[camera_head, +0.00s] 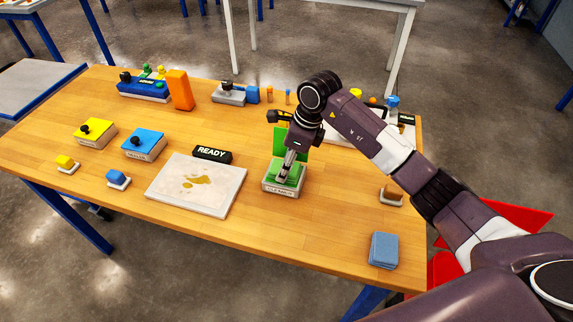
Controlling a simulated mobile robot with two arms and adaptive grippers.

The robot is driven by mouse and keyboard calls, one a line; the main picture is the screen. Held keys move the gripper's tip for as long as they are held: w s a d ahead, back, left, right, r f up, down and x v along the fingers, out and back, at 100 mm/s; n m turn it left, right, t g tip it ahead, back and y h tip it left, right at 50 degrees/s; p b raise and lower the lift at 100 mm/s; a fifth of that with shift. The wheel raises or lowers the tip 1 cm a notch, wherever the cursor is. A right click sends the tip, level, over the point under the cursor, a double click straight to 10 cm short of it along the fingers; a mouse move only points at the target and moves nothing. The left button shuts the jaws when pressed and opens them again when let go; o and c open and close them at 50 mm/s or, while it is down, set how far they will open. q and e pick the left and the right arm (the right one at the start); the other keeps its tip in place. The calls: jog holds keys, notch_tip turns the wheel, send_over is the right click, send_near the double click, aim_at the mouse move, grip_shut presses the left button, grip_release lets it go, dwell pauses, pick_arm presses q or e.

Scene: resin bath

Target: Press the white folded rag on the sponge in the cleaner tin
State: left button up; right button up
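The cleaner tin (283,192) is a low white box with a label on its front, standing on the wooden table right of the stained white slab. Its inside shows green, which looks like the sponge (273,178). My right gripper (287,178) points down into the tin, its tips at or just above the green surface. A pale grey-white patch shows at its fingers; I cannot tell whether it is the white folded rag or part of the gripper. The finger opening is hidden. A green upright panel stands behind the gripper. My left gripper is out of view.
A white slab (190,203) with brown stains and a black READY sign (212,154) lie left of the tin. Yellow (95,132) and blue (144,144) tins stand farther left.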

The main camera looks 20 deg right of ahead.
dwell(0.6)
jog(key=shift+r+p, duration=1.9)
jog(key=shift+r, duration=1.6)
